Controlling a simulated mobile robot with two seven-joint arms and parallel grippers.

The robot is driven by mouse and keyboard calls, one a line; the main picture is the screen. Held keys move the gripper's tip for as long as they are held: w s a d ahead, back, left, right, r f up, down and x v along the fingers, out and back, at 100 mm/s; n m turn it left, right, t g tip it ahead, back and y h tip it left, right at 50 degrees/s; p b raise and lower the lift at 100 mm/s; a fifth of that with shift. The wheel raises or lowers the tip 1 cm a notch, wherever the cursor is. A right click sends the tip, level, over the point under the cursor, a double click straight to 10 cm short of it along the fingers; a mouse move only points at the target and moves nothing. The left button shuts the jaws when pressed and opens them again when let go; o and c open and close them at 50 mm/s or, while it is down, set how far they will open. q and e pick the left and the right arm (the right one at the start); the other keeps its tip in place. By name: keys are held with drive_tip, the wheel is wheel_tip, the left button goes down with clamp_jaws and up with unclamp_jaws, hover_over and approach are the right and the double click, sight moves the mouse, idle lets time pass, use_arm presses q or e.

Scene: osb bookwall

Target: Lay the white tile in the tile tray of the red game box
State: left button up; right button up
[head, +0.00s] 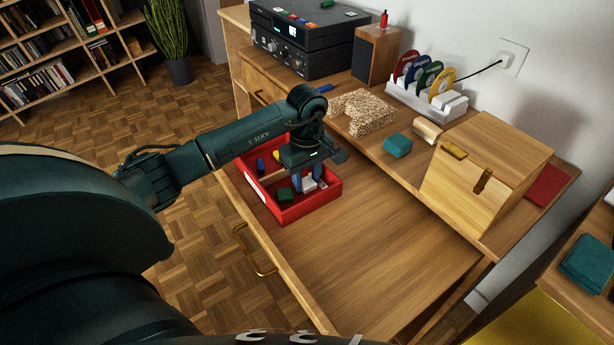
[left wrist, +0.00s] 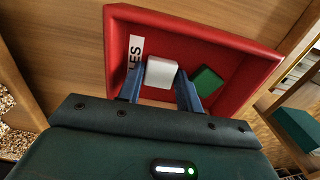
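The red game box (head: 301,211) sits in the open drawer at its far end. My left gripper (head: 308,182) points down into the box's near right part. The white tile (left wrist: 161,72) is between its two blue fingertips (left wrist: 160,80), which appear to touch it on both sides. The tile also shows in the head view (head: 308,185), partly hidden by the fingers. A green tile (left wrist: 207,81) lies in the same compartment, beside the right finger in the left wrist view. A white label ending in "LES" (left wrist: 135,56) is there too. My right gripper is not in view.
Blue and yellow pieces (head: 261,165) lie in the box's other compartment. The drawer floor (head: 375,245) in front of the box is clear.

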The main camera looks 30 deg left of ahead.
sight(307, 183)
use_arm(q)
drive_tip(key=shift+o, duration=0.4)
drive_tip(key=shift+r, duration=0.5)
wheel_tip(307, 183, up, 11)
drive_tip(key=shift+r, duration=0.2)
